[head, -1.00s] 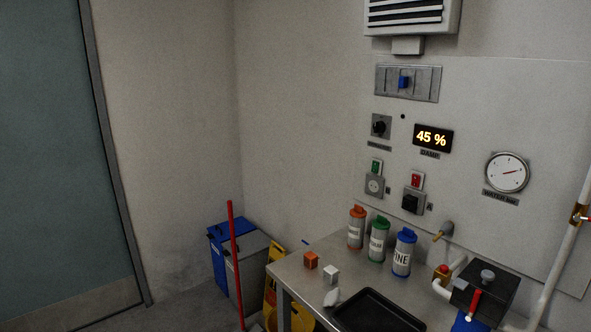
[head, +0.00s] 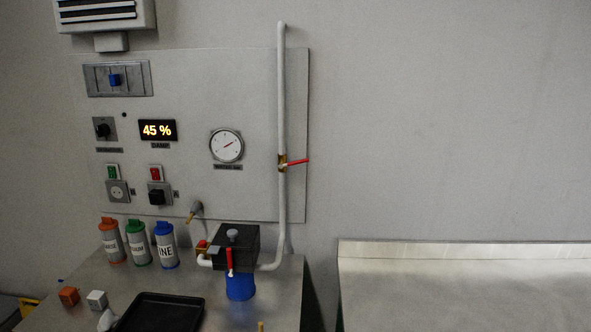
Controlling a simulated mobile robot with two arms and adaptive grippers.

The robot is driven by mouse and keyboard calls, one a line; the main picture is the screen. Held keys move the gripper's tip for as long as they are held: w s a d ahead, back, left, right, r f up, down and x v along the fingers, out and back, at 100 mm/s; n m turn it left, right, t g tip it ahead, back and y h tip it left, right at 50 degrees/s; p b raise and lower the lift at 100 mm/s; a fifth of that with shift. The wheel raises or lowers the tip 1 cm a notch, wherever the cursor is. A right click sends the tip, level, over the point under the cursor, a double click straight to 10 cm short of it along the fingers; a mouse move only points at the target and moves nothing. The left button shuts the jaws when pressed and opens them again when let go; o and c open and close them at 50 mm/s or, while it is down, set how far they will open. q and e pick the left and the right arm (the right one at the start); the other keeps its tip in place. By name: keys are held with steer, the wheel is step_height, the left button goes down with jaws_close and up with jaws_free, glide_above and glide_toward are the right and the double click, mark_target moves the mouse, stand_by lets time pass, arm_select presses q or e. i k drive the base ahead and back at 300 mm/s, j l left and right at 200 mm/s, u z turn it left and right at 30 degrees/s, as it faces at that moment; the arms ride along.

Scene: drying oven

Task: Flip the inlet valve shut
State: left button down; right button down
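A brass valve (head: 282,163) sits on the white vertical pipe (head: 281,100) at the right side of the wall panel. Its red lever (head: 298,161) points right, nearly level and across the pipe. A second red lever (head: 229,261) hangs upright at the front of a black box (head: 242,241) on the bench, above a blue container (head: 240,286). No readable label marks either one as the inlet valve. Neither of my grippers is in view.
A metal bench (head: 275,300) holds orange, green and blue-capped bottles (head: 165,246), two small cubes and a black tray (head: 160,312). The panel has a gauge (head: 226,145), switches and a display reading 45 % (head: 157,130). A pale counter (head: 460,285) stands at right, its visible top clear.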

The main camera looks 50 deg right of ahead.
mark_target(282, 165)
steer(key=k+z, duration=0.1)
steer(key=z, duration=0.3)
steer(key=k+z, duration=0.1)
steer(key=z, duration=0.3)
steer(key=k+l+z, duration=0.1)
steer(key=z, duration=0.3)
